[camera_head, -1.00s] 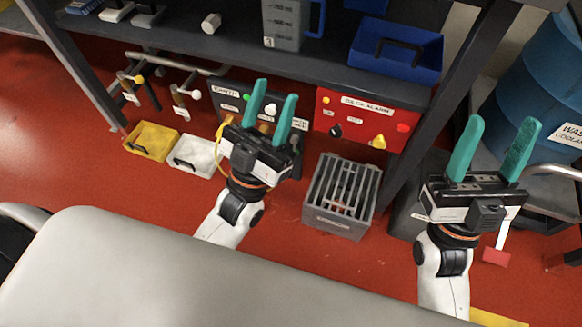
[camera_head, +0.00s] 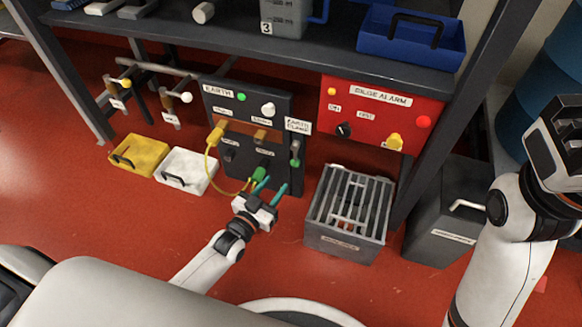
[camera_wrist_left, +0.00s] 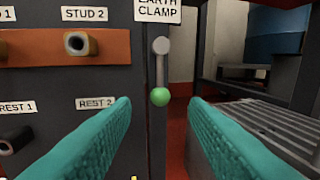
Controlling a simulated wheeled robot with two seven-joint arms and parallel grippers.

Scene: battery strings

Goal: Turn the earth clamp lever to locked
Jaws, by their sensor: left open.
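The earth clamp lever (camera_head: 295,153) is on the right edge of the dark earth panel (camera_head: 284,104), under the EARTH CLAMP label (camera_head: 298,127). In the left wrist view the lever (camera_wrist_left: 160,72) hangs straight down from a grey pivot and ends in a green ball (camera_wrist_left: 160,96). My left gripper (camera_head: 272,184) is open and empty, in front of the panel's lower part. In its wrist view the two teal fingers (camera_wrist_left: 160,108) stand either side of the lever's line, apart from the ball. My right gripper's body (camera_head: 556,135) is at the right edge; its fingers do not show clearly.
A yellow plug (camera_head: 215,137) with a yellow cable is on the panel, with a green plug (camera_head: 259,173) low down. A red bilge alarm box (camera_head: 360,117) is to the right. A grey slatted crate (camera_head: 345,240) stands on the floor beside my left gripper.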

